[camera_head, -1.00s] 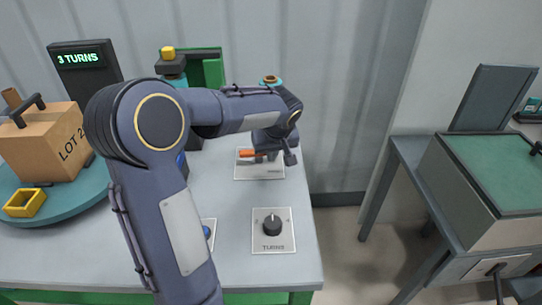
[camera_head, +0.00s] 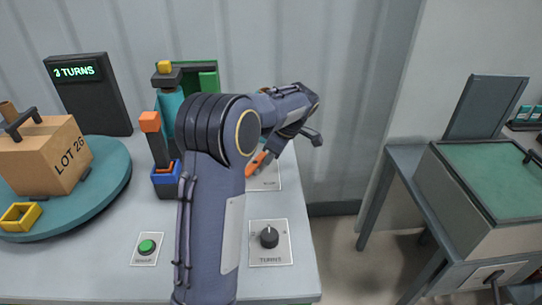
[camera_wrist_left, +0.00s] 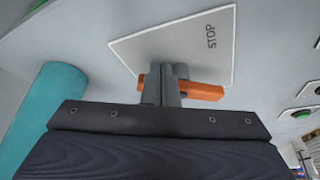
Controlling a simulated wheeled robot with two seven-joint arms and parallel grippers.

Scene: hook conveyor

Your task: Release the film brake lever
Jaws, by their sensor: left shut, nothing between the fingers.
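An orange lever handle (camera_head: 257,164) lies slantwise over a pale plate (camera_head: 268,182) at the back right of the worktop. In the left wrist view, the orange handle (camera_wrist_left: 206,92) runs crosswise behind my fingertips, in front of the plate (camera_wrist_left: 205,35) marked STOP. My left gripper (camera_wrist_left: 165,85) is shut and empty, its fingers together against or just in front of the handle; I cannot tell if they touch. In the head view my left arm hides part of the lever. Another upright lever with an orange top (camera_head: 150,122) stands in a blue base. My right gripper is not in view.
A TURNS display (camera_head: 75,72), green button (camera_head: 147,246) and TURNS knob (camera_head: 269,237) are nearby. A grey cabinet (camera_head: 490,215) stands right, across a floor gap.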

